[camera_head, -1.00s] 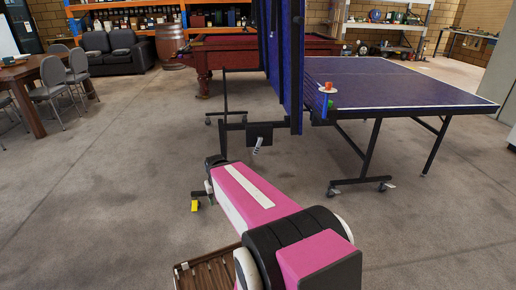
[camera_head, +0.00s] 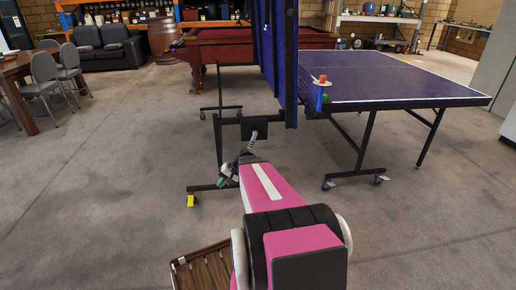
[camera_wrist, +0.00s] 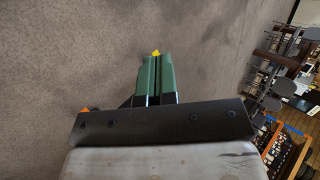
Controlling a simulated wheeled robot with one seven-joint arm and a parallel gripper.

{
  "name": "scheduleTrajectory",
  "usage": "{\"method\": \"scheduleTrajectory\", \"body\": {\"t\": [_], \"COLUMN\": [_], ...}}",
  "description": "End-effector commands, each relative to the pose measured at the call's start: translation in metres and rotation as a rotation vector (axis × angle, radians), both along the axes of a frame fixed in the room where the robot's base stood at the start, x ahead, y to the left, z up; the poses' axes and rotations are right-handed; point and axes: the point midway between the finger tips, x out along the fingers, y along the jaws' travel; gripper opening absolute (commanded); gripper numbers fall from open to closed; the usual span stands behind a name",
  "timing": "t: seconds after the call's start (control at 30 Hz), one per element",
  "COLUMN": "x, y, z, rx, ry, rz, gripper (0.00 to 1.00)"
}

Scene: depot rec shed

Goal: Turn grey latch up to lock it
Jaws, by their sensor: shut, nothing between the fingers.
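The grey latch (camera_head: 253,142) is a short striped lever hanging below a black box (camera_head: 254,128) on the folded table's frame. It slants down and to the left in the head view. My gripper (camera_head: 226,176) is below and left of the latch, close to the frame's lower bar. It looks apart from the latch. In the wrist view my gripper (camera_wrist: 156,75) shows its green fingers together, with nothing between them. The latch does not show in the wrist view.
A blue table-tennis table (camera_head: 385,82) has one half flat and one half upright (camera_head: 284,60). A yellow piece (camera_head: 191,201) sits at the frame's foot. A brown slatted crate (camera_head: 205,268) is near my base. Open concrete floor lies left and right.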

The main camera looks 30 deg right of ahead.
Motion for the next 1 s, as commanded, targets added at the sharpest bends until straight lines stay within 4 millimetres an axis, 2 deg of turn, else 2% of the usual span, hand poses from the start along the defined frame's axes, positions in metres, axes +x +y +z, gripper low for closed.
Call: {"method": "scheduleTrajectory", "body": {"t": [0.03, 0.27, 0.5, 0.63, 0.8, 0.9, 1.0], "x": [0.015, 0.057, 0.091, 0.102, 0.105, 0.103, 0.100], "y": [-0.015, -0.075, -0.163, -0.220, -0.293, -0.327, -0.350], "z": [-0.006, -0.013, -0.018, -0.021, -0.027, -0.029, -0.030], "rx": [0.054, 0.309, 0.552, 0.671, 0.802, 0.855, 0.892], "ry": [-0.014, -0.114, -0.258, -0.352, -0.477, -0.537, -0.580], "rz": [-0.038, -0.219, -0.422, -0.538, -0.679, -0.743, -0.788], "gripper": [0.00, 0.00, 0.00, 0.00, 0.00, 0.00, 0.00]}}
